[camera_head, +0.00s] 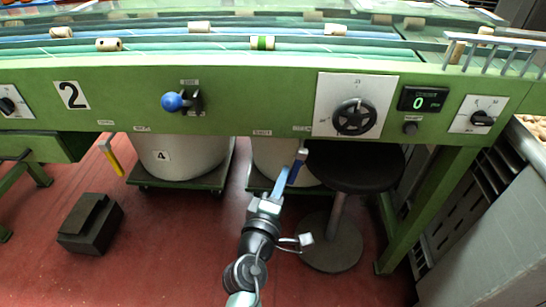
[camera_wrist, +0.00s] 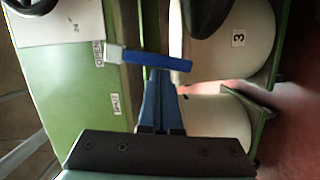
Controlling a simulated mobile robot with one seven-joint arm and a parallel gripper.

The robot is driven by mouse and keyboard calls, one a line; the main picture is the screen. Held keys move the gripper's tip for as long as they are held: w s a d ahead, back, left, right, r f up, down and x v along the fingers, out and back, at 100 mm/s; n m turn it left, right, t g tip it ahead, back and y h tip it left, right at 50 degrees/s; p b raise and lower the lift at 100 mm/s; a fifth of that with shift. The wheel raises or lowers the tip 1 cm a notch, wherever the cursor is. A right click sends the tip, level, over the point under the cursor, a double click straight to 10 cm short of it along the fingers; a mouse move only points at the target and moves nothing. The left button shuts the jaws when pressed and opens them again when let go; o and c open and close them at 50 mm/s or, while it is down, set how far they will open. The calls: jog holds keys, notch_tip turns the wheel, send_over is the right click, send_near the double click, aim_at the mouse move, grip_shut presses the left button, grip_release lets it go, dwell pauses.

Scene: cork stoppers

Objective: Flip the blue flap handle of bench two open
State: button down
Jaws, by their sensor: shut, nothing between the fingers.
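The blue flap handle (camera_head: 296,167) hangs under the front edge of green bench two (camera_head: 230,80), left of the black stool. In the wrist view the handle (camera_wrist: 155,60) lies crosswise just beyond my fingertips, its pale metal end to the left at the bench and its blue grip to the right. My gripper (camera_head: 284,178) is shut and empty, with its fingertips (camera_wrist: 160,74) right beside the handle's blue grip. Whether they touch it I cannot tell. The flap itself I cannot make out.
A yellow handle (camera_head: 111,157) hangs farther left. A blue ball knob (camera_head: 173,102), a black handwheel (camera_head: 354,117) and a display (camera_head: 422,99) sit on the front panel. A black stool (camera_head: 352,168) and pale bins (camera_head: 180,155) stand beneath.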

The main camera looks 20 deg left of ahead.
jog(key=shift+d+f+n+b, duration=0.2)
jog(key=shift+d+n+b, duration=0.1)
jog(key=shift+n, duration=0.2)
dwell(0.4)
